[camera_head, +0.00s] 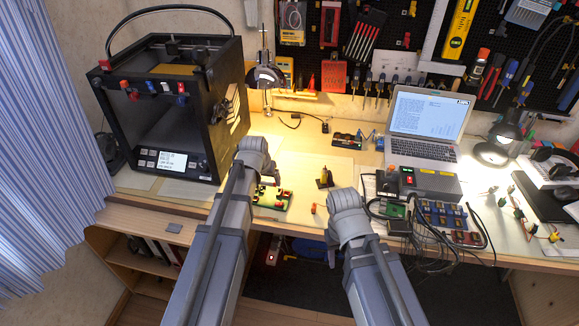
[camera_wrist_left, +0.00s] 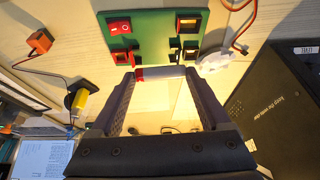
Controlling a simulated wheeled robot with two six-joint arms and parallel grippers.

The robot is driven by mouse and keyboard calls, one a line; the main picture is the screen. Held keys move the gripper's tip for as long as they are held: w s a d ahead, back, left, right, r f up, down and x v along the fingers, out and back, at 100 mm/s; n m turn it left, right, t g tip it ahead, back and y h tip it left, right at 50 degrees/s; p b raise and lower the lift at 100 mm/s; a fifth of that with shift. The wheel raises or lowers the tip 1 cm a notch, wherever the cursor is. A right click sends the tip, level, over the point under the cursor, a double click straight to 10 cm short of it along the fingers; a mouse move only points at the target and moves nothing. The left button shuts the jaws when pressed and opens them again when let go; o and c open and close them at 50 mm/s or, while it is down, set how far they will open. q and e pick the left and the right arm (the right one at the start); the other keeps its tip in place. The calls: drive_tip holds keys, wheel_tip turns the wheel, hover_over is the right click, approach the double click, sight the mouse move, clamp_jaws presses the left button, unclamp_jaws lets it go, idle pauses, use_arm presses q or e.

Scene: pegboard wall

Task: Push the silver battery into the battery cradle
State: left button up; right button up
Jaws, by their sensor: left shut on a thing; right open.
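The green board (camera_head: 284,198) lies on the desk in front of my left arm; it also shows at the top of the left wrist view (camera_wrist_left: 155,38). It carries a red rocker switch (camera_wrist_left: 120,28) and black holders with yellow parts. The battery cradle seems to be the pair of black end clips (camera_wrist_left: 190,52) on its near edge. My left gripper (camera_wrist_left: 162,76) is shut on the silver battery (camera_wrist_left: 167,72), which has a red end, close beside the clips. I cannot tell if they touch. My right gripper (camera_head: 345,203) is over the desk's front edge, its fingers hidden by its wrist.
A black 3D printer (camera_head: 160,105) stands at the left. A black stand with a yellow part (camera_head: 325,178) and an orange block (camera_head: 314,209) are near the right arm. A laptop (camera_head: 425,120), a grey box (camera_head: 430,183) and cables crowd the right. The desk's middle is mostly clear.

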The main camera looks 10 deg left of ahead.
sight(269, 182)
use_arm(q)
drive_tip(key=r+p, duration=0.1)
drive_tip(key=w+r+p, duration=0.1)
drive_tip(key=shift+d+r+m+p, duration=0.3)
drive_tip(key=shift+r, duration=0.3)
drive_tip(key=shift+f+b, duration=2.7)
drive_tip(key=shift+f, duration=0.25)
drive_tip(key=shift+f+b, duration=0.3)
drive_tip(key=shift+f, duration=0.05)
drive_tip(key=o, duration=1.2)
drive_tip(key=shift+r, duration=0.1)
drive_tip(key=shift+r+p, duration=2.5)
drive_tip(key=shift+p, duration=0.1)
